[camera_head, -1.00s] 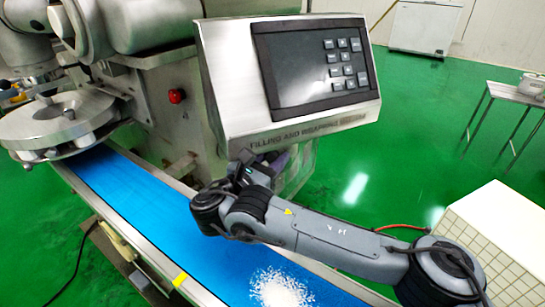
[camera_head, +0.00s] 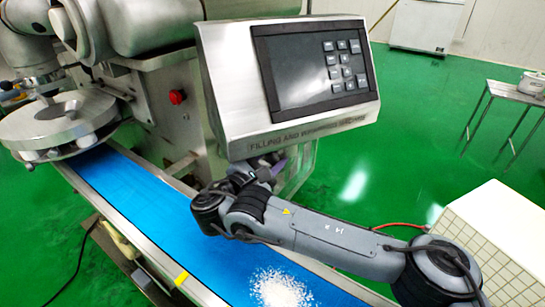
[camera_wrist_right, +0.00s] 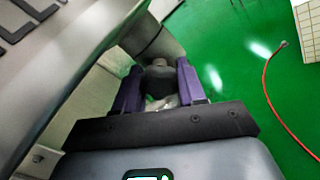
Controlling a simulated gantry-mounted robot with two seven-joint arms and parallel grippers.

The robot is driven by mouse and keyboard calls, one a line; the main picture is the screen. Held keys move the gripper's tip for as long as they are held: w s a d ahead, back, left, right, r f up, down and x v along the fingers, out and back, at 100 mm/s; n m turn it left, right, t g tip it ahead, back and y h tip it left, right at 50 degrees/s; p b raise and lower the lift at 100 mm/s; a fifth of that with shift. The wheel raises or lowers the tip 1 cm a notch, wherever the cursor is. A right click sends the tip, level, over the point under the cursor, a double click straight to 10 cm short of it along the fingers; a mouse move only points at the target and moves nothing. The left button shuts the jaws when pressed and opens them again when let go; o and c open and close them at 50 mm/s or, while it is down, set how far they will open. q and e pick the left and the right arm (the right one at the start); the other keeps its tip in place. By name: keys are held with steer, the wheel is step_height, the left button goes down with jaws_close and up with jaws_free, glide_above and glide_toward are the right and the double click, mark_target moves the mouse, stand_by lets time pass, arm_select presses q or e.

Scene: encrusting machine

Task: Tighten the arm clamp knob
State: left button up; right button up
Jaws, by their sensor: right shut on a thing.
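The arm clamp knob (camera_wrist_right: 160,76) is a dark grey rounded piece in the right wrist view, under the control panel. My right gripper (camera_wrist_right: 159,84) has its two purple fingers on either side of it and is shut on it. A grey metal arm or bracket (camera_wrist_right: 152,40) shows just beyond the knob. In the head view my right gripper (camera_head: 279,166) is partly seen below the panel's lower edge, and the knob is hidden there. My left gripper is not in view.
The control panel (camera_head: 228,95) hangs close above my right gripper. A blue conveyor belt (camera_head: 150,205) with a pile of white flakes (camera_head: 280,290) runs below my arm. A white tiled block (camera_head: 490,235) stands at the right. Open green floor lies beyond.

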steer(key=shift+f+m, duration=0.4)
stand_by(0.3)
steer(key=o, duration=1)
steer(key=shift+a+r, duration=0.1)
steer(key=shift+r, duration=0.1)
steer(key=shift+s+r, duration=0.1)
steer(key=shift+r, duration=0.05)
